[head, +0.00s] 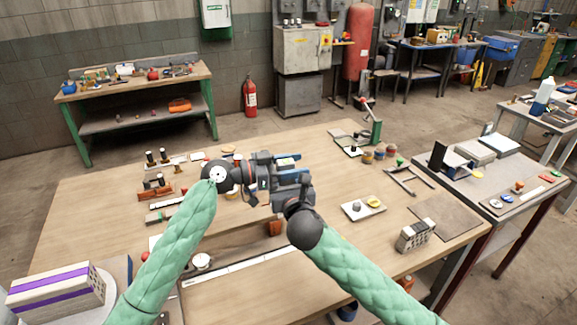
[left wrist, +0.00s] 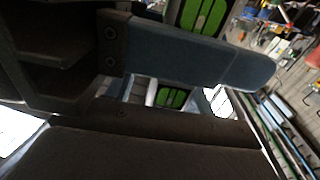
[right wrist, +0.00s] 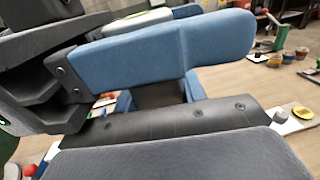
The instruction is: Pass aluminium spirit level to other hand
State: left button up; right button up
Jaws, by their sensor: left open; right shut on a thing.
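The aluminium spirit level is mostly hidden by my grippers in the head view, and I cannot make out its outline there. My right gripper (head: 292,180) is shut on it above the middle of the table. My left gripper (head: 284,163) is open, close beside the right one, its blue fingers near the other gripper's. In the left wrist view, green dark-lined patches (left wrist: 172,97) show between and behind the fingers; they look like the level's vial, but I cannot be sure. In the right wrist view, a blue finger (right wrist: 150,50) covers most of what lies between the jaws.
The wooden table (head: 330,150) holds small tools at the left, a white board (head: 363,208) with small items at the right, and a perforated block (head: 415,235) at the right front. A purple-striped hollow brick (head: 58,290) stands at the left front.

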pick_arm(q)
jog(key=shift+c, duration=0.2)
jog(key=c, duration=1.1)
grip_shut()
pick_arm(e)
jog(key=o, duration=1.2)
